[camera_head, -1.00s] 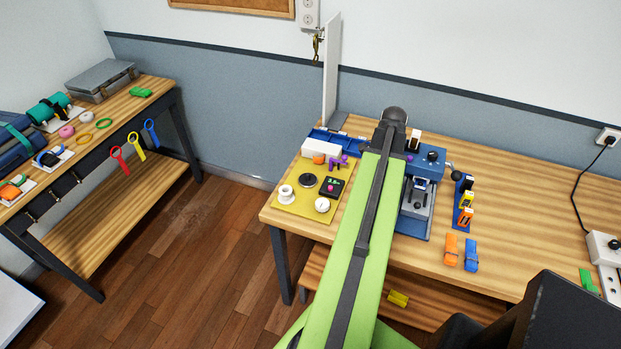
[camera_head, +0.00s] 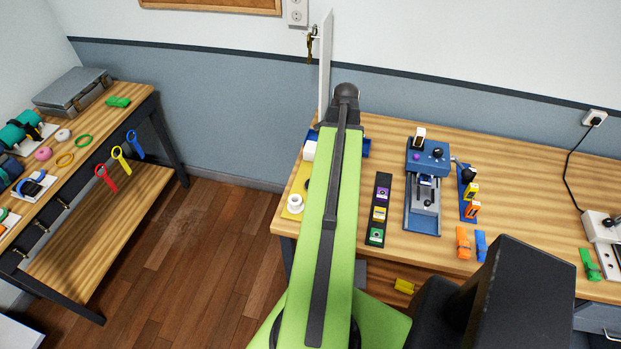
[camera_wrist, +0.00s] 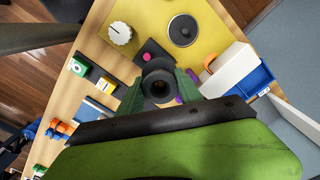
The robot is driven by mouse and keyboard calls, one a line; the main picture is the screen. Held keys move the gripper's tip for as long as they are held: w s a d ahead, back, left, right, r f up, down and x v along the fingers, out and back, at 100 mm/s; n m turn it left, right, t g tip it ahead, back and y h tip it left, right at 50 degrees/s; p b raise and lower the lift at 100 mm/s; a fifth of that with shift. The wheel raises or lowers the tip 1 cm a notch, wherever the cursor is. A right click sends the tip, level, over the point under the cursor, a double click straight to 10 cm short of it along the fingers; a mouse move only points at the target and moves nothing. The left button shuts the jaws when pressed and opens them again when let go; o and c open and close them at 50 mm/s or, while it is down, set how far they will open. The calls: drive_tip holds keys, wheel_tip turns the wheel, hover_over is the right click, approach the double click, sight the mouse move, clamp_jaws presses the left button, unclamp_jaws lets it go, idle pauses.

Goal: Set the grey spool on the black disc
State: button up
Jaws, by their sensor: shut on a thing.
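My gripper (camera_wrist: 160,92) shows in the wrist view, its green jaws closed on a dark grey round piece with a hole, which looks like the grey spool (camera_wrist: 158,68). The black disc (camera_wrist: 183,30) lies flat on the yellow mat (camera_wrist: 213,40), beyond the spool and slightly right of it in the wrist view. Nothing sits on the disc. The spool and disc are apart in the picture; the height between them is hard to tell. In the head view my arm hides the gripper, the spool and most of the mat.
A white dial (camera_wrist: 119,32) and a pink button on a black box (camera_wrist: 150,48) are beside the disc. A white box (camera_wrist: 228,70) and blue tray (camera_wrist: 262,76) stand right. A blue machine (camera_head: 425,185) stands right.

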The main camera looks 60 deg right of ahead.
drive_tip(key=w+f+b, duration=0.1)
drive_tip(key=w, duration=0.1)
drive_tip(key=w+a+f+b, duration=0.1)
drive_tip(key=w+f, duration=0.1)
drive_tip(key=w, duration=0.1)
drive_tip(key=w+a+f+b, duration=0.1)
drive_tip(key=w+f, duration=0.1)
drive_tip(key=shift+w+a+b, duration=0.1)
drive_tip(key=shift+w+b, duration=0.15)
drive_tip(key=shift+b, duration=0.05)
drive_tip(key=shift+w+a, duration=0.15)
drive_tip(key=shift+w, duration=0.2)
wheel_tip(320, 180, down, 4)
drive_tip(key=b, duration=0.4)
drive_tip(key=shift+s, duration=0.1)
drive_tip(key=shift+f+b, duration=0.5)
drive_tip(key=shift+f, duration=0.1)
drive_tip(key=o, duration=1.4)
drive_tip(key=shift+c, duration=0.2)
